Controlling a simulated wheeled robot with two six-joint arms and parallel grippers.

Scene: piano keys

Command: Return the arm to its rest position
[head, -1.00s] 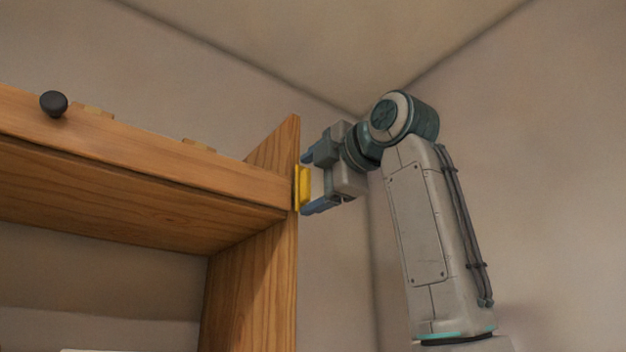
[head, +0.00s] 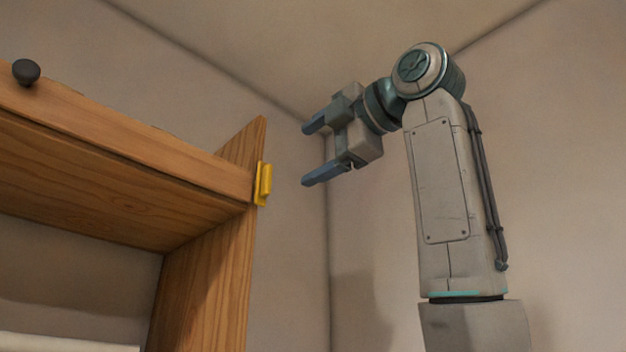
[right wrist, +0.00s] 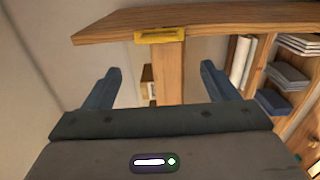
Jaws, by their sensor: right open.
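My right arm (head: 445,190) stands raised on the right of the head view. Its gripper (head: 312,154) is open and empty, with its two blue fingers apart and pointing left. A yellow block-like piece (head: 263,184) sits on the right edge of the wooden furniture, apart from the fingers with a gap between. In the right wrist view the open fingers (right wrist: 160,88) show at both sides, and the yellow piece (right wrist: 160,36) is on the wood beyond them. My left gripper is not in view.
The wooden furniture (head: 130,165) fills the left of the head view and has a dark round knob (head: 26,72). In the right wrist view, shelves with dark stacked items (right wrist: 288,75) stand at the right.

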